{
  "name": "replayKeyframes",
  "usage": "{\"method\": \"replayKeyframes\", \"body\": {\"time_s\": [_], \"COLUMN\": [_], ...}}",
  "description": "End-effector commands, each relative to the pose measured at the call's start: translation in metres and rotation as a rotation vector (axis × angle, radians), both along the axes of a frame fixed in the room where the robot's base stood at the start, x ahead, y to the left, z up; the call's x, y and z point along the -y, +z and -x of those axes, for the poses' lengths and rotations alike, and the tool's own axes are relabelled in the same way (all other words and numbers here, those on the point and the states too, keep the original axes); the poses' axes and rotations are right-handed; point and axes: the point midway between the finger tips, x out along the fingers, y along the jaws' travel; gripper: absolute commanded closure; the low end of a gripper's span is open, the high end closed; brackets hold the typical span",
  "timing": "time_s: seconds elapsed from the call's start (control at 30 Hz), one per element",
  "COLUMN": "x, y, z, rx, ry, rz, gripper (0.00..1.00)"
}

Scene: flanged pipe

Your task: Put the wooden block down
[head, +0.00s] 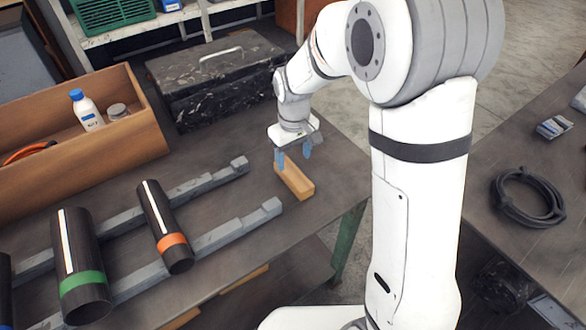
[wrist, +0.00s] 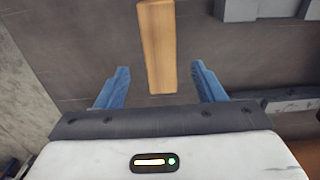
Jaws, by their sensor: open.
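The wooden block (head: 294,182) lies on the dark table near its right edge, to the right of the grey rail ends. My gripper (head: 293,155) is just above the block's far end, with its blue fingers pointing down. In the wrist view the block (wrist: 158,48) lies lengthwise ahead of the gripper, its near end between the fingers. The two blue fingertips of my gripper (wrist: 161,80) are spread wide, with a clear gap on each side of the block. The gripper is open and holds nothing.
A black toolbox (head: 215,80) stands behind the block. A wooden crate (head: 130,150) with a white bottle (head: 87,110) is at the left. Black pipes with green (head: 82,281) and orange (head: 172,242) bands rest across two grey rails (head: 225,236). The table's right edge is close to the block.

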Motion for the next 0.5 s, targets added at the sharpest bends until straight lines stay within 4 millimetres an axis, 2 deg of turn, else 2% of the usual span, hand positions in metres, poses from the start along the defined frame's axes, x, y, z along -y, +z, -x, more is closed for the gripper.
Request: {"method": "replayKeyframes", "body": {"time_s": [0.03,0.2,0.5], "x": [0.000,0.000,0.003], "y": [0.011,0.036,0.050], "z": [-0.001,0.000,0.002], "rx": [0.005,0.002,0.003], "ry": [0.000,0.000,-0.007], "rz": [-0.002,0.000,-0.001], "gripper": [0.38,0.38,0.38]}}
